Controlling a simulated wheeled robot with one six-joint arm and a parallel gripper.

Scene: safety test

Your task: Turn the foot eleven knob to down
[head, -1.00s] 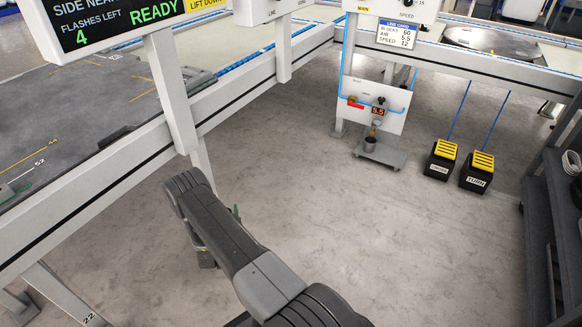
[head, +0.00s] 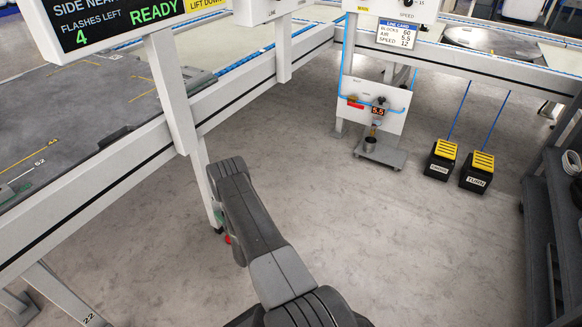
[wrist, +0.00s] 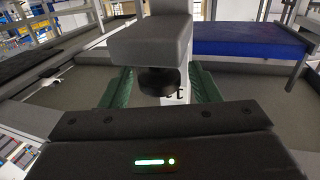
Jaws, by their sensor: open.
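A dark round knob (wrist: 158,80) shows in the wrist view below a grey block (wrist: 150,38). Behind it is a white upright with a partly hidden black number beginning with 1. I cannot read the full number or the knob's setting. My gripper (wrist: 162,72) is open, with one green finger to the left of the knob and one to the right. The knob appears between them; I cannot tell whether either finger touches it. In the head view my arm hides most of the gripper, beside a white table leg (head: 204,185).
A white frame rail (head: 90,200) runs along the left. A small wheeled stand (head: 381,154) and two black-and-yellow pedals (head: 441,160) (head: 477,172) stand at the back right. A dark shelf (head: 545,220) is at the right edge. The middle floor is clear.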

